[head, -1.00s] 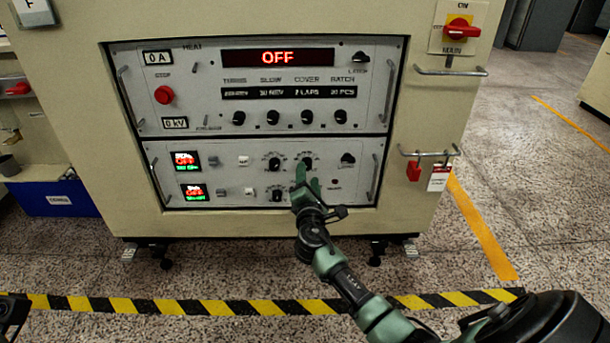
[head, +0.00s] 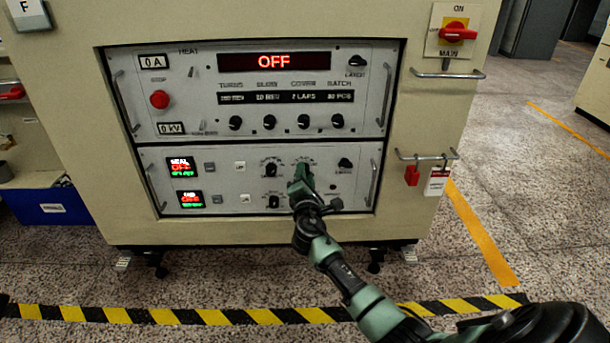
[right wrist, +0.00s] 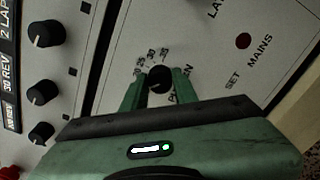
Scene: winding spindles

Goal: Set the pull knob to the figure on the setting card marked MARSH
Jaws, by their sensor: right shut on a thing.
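The black pull knob (right wrist: 159,77) shows in the right wrist view, with a printed scale beside it and a partly hidden label starting "PU". My right gripper (right wrist: 156,88) has a green finger on each side of the knob and is shut on it. The knob's pointer and exact setting cannot be read. In the head view my right gripper (head: 302,171) is at the lower panel and hides the knob. No card that reads MARSH can be made out. My left gripper is not in view.
Beside it on the lower panel (head: 225,155) are another dial knob (head: 270,170) and a selector (head: 345,164). Handles (head: 374,184) stick out at the panel sides. A red tag (head: 411,176) and a white tag (head: 437,182) hang from a rail at right. Striped tape crosses the floor.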

